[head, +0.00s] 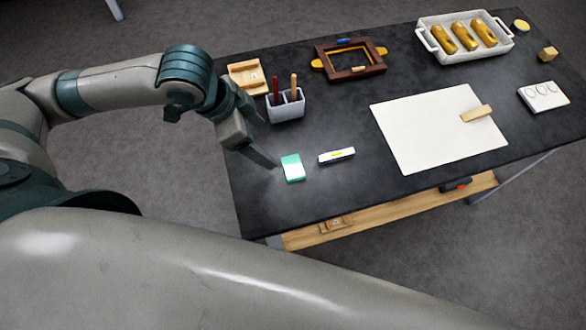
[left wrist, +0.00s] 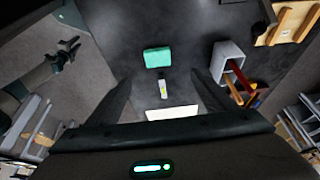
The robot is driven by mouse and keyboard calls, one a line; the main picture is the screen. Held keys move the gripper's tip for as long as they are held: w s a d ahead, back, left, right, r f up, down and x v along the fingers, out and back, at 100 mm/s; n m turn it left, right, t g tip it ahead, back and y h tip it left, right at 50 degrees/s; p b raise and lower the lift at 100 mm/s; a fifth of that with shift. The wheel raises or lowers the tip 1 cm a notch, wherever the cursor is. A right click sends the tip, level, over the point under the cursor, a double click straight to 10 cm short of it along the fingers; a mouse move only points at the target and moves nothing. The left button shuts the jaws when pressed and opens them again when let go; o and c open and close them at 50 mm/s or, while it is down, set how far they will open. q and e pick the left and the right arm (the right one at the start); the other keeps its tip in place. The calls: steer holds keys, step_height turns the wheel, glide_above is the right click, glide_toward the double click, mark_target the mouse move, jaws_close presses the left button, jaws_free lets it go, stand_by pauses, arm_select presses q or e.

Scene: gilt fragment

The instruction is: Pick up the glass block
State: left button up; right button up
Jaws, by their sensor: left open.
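The glass block, as I take it, is the small teal-green block with a pale part (head: 293,167) lying near the left end of the dark table. It also shows as a teal block (left wrist: 158,57) ahead of the jaws in the left wrist view. My left gripper (head: 261,157) is open and empty, just left of the block in the head view and apart from it. Its two fingers stand wide apart in the left wrist view. A dark jointed arm end, probably my right gripper (left wrist: 66,52), shows small at upper left there; its jaws cannot be made out.
A white block with a yellow mark (head: 337,155) lies just right of the teal block. A grey holder (head: 286,110) with upright handles stands behind. A white board (head: 420,138), wooden frame (head: 328,66) and white tray (head: 426,48) lie farther off. The table's front edge is close.

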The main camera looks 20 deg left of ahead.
arm_select(q)
steer(key=b, duration=0.7)
glide_toward(292, 167)
steer(key=shift+w+d+f, duration=0.1)
steer(key=shift+w+f, duration=0.15)
steer(key=shift+f, duration=0.25)
steer(key=shift+w+d+f, duration=0.1)
steer(key=shift+w+f, duration=0.1)
steer(key=shift+f, duration=0.65)
steer(key=shift+d, duration=0.1)
steer(key=shift+d+f, duration=0.3)
steer(key=shift+f, duration=0.25)
steer(key=p+x, duration=0.1)
steer(key=x, duration=0.2)
steer(key=shift+d, duration=0.1)
steer(key=shift+w+d+f, duration=0.1)
steer(key=shift+f, duration=0.35)
